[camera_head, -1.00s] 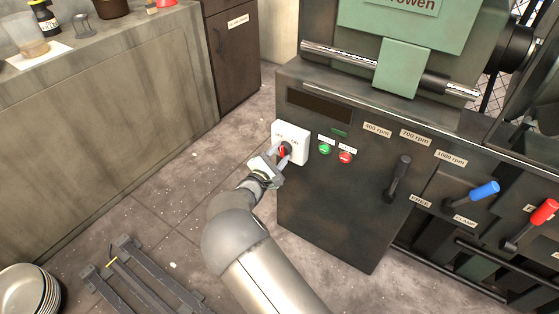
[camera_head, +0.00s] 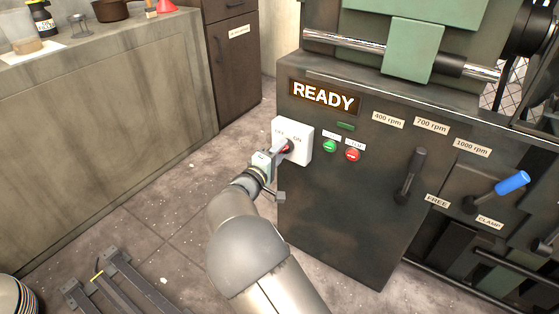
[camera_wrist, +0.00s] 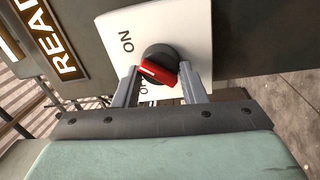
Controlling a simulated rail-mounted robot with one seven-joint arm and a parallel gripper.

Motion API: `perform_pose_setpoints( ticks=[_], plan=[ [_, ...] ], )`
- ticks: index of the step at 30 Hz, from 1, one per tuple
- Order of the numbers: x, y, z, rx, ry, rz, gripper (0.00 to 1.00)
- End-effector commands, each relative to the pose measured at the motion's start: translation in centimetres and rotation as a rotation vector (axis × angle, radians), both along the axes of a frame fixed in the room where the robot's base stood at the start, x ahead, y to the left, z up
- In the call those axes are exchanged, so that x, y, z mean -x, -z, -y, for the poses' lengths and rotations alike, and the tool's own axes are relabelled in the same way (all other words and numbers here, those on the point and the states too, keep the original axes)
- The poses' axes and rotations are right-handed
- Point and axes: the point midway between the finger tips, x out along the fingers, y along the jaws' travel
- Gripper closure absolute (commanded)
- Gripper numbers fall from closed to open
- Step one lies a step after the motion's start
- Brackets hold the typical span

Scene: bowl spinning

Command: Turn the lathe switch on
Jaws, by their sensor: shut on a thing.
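The lathe switch is a dark round knob with a red handle (camera_wrist: 158,70) on a white plate (camera_head: 303,138) marked OFF and ON, on the left of the lathe's front. In the wrist view the red handle lies between my two grey fingers, and the ON label stands to its upper left. My gripper (camera_head: 281,148) is shut on the handle, and it also shows in the wrist view (camera_wrist: 158,78). It hides part of the knob in the head view. The display (camera_head: 324,97) above the switch is lit and reads READY.
A green button (camera_head: 330,146) and a red button (camera_head: 353,155) sit right of the switch. A black speed lever (camera_head: 412,175) and a blue-handled lever (camera_head: 511,183) are farther right. A concrete counter (camera_head: 110,110) stands at the left.

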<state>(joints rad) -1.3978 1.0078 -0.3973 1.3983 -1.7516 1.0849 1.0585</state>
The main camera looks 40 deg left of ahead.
Motion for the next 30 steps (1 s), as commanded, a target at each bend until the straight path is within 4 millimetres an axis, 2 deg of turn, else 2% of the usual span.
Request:
perform_pose_setpoints(
  ticks=[8, 22, 23, 25, 30],
  plan=[
    [0.06, 0.14, -0.02, -0.08, 0.0, -0.006, 0.85],
    [0.05, 0.07, 0.03, -0.092, 0.002, -0.007, 0.85],
    [0.05, 0.08, 0.03, -0.091, 0.002, -0.007, 0.59],
    [0.04, 0.08, 0.03, -0.091, 0.002, -0.008, 0.41],
    [0.02, 0.03, 0.01, -0.09, 0.001, -0.007, 0.41]
  ],
)
